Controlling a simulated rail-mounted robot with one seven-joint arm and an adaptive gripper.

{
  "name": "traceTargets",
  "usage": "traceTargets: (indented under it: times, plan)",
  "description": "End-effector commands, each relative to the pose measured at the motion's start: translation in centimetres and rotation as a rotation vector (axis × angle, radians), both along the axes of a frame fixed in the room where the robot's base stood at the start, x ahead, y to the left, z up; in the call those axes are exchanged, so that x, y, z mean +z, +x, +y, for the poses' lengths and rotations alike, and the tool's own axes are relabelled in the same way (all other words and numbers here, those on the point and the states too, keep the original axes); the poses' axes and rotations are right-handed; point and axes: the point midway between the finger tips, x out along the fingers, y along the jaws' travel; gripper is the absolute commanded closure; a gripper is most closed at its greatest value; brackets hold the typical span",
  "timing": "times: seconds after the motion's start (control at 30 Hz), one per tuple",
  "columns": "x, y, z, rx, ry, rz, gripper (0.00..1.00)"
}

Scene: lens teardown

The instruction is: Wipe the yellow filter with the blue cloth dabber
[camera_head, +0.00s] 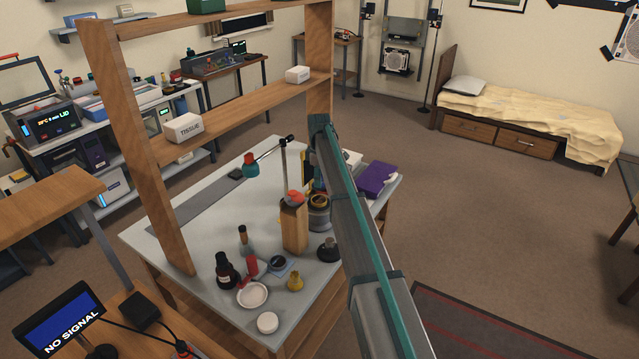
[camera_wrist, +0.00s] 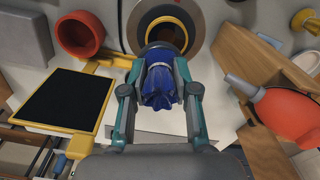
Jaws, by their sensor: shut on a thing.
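My gripper (camera_wrist: 160,88) is shut on the blue cloth dabber (camera_wrist: 160,80) in the wrist view. The dark blue bunched cloth sits between the two teal fingers. Just beyond it is a round lens part with a yellow-orange ring (camera_wrist: 166,22), which I take to be the yellow filter; the dabber overlaps its near edge. I cannot tell whether the cloth touches it. In the head view the ringed part (camera_head: 320,200) stands on the table beside the wooden block, partly behind my arm. My fingertips are not clear there.
A wooden block (camera_head: 295,228) with a red-orange blower (camera_wrist: 288,115) stands close on the right in the wrist view. A yellow-framed black panel (camera_wrist: 62,100) and a red cup (camera_wrist: 80,33) are on the left. Bottles and a white dish (camera_head: 252,295) crowd the table's front.

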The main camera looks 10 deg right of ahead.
Motion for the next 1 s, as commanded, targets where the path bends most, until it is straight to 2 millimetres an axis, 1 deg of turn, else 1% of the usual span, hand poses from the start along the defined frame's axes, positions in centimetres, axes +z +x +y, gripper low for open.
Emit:
traceTargets:
  times: [0.03,0.2,0.33,0.9,1.0]
  plan:
    - [0.7,0.0,0.0,0.0,0.0,-0.001,0.99]
    - [2.2,0.0,0.0,0.0,0.0,-0.001,0.99]
    - [2.9,0.0,0.0,0.001,0.0,-0.001,0.99]
    - [3.0,0.0,0.0,0.0,0.0,0.0,0.99]
    - [2.8,-0.6,0.0,-0.013,0.0,0.0,0.99]
